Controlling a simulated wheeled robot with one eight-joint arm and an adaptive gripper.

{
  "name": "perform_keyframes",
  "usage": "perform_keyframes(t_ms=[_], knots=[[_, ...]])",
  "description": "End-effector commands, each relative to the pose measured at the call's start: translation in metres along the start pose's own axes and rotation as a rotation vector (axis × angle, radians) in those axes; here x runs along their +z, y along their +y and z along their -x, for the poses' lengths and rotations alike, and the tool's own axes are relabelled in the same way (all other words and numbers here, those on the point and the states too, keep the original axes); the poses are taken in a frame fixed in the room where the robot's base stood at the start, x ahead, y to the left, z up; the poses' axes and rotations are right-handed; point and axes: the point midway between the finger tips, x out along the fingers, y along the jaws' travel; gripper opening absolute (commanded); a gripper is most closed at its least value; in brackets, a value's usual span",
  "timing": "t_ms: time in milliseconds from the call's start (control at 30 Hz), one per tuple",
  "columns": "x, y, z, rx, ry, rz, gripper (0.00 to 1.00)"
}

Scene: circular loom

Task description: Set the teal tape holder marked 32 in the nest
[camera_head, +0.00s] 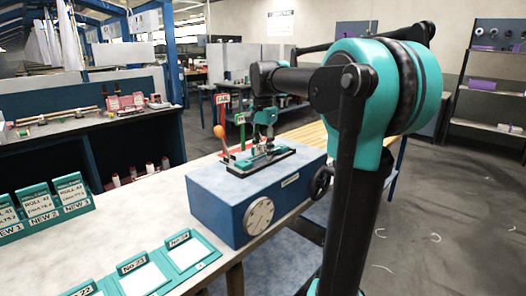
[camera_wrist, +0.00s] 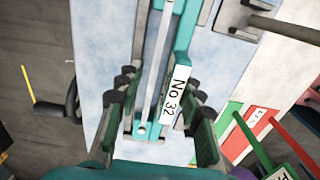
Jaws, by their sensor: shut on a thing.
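The teal tape holder with the white "No 32" label (camera_wrist: 175,94) lies lengthwise between my gripper's dark fingers in the wrist view. My gripper (camera_wrist: 160,108) is shut on it. A pale metal strip runs along the holder. In the head view my gripper (camera_head: 264,142) is low over the top of a blue machine box (camera_head: 222,205). A dark base rail (camera_head: 262,164) lies on the box below it. The nest is not clearly made out under the gripper, and I cannot tell whether the holder touches it.
A red sign (camera_head: 222,98) and a green sign stand behind the box. An orange-knobbed lever (camera_head: 219,131) is at its left, a handwheel (camera_head: 320,183) at its right. Teal trays marked No 23 (camera_head: 142,277) and No 24 (camera_head: 191,252) lie on the bench, with roll cards (camera_head: 38,204) further left.

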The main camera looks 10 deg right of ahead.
Motion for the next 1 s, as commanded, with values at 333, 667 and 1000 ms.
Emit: perform_keyframes(t_ms=[333, 667, 1000], knots=[[0.000, 0.000, -0.004, 0.000, 0.000, 0.000, 0.00], [0.000, 0.000, -0.005, 0.000, 0.000, 0.000, 0.61], [0.000, 0.000, 0.005, 0.000, 0.000, 0.000, 0.61]])
